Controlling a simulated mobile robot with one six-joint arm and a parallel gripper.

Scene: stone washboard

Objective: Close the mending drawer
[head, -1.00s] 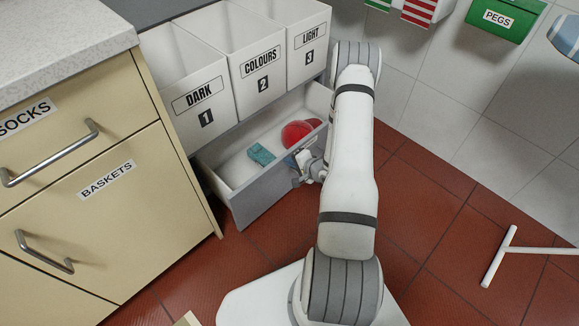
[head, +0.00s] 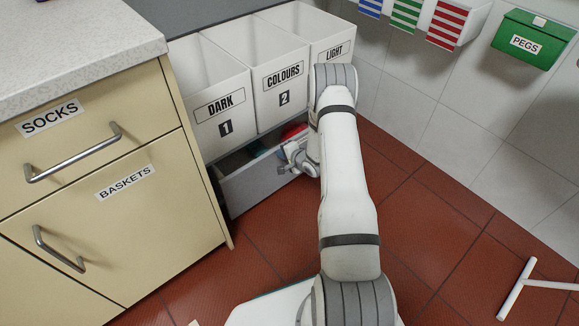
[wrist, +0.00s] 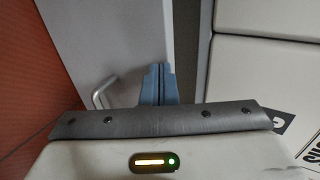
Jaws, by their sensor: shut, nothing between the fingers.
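The mending drawer is the grey drawer (head: 255,183) under the white bins. It stands partly open, with a narrow strip of its inside showing. A red thing (head: 293,131) and a bit of teal cloth show inside it, mostly hidden by the bins and the front. My gripper (head: 290,156) is shut and empty at the right part of the drawer front. In the wrist view, the shut blue-grey fingers (wrist: 158,82) point at the grey drawer front (wrist: 100,40), near its metal handle (wrist: 103,92). Contact appears likely, but I cannot tell for sure.
White bins labelled dark (head: 219,108), colours (head: 285,85) and light (head: 333,45) stand above the drawer. A cream cabinet (head: 120,230) is close on the left. Red floor tiles (head: 445,225) lie clear on the right, with a white T-shaped handle (head: 516,288) beyond.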

